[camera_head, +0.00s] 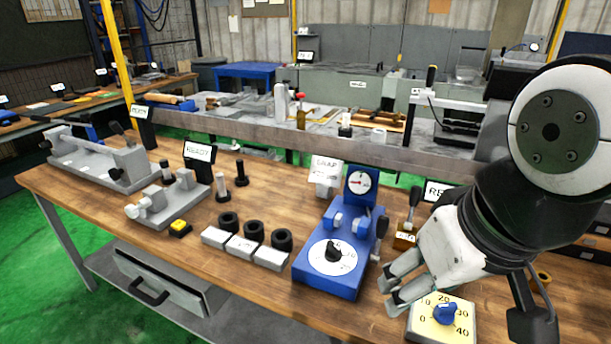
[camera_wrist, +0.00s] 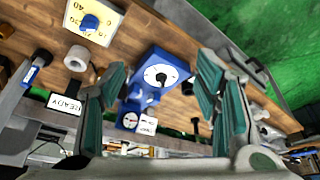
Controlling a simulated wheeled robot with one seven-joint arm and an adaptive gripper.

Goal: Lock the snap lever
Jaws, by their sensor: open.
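A small upright lever with a dark handle (camera_head: 414,196) stands on a brown block (camera_head: 404,240) at the right of the bench; I take it for the snap lever, but cannot be sure. Whether it is locked cannot be told. My gripper (camera_head: 389,297) is open and empty, in front of the block and above the bench, between the blue gauge device and the yellow dial plate. In the wrist view the open fingers (camera_wrist: 162,62) frame the blue device, and I cannot make out the lever there.
The blue device (camera_head: 318,278) with a dial and side handle is left of my gripper. A yellow dial plate (camera_head: 422,326) lies just below it. Black rings (camera_head: 254,232), grey blocks (camera_head: 240,248) and metal fixtures (camera_head: 165,203) fill the left bench. A READY sign (camera_wrist: 65,103) stands nearby.

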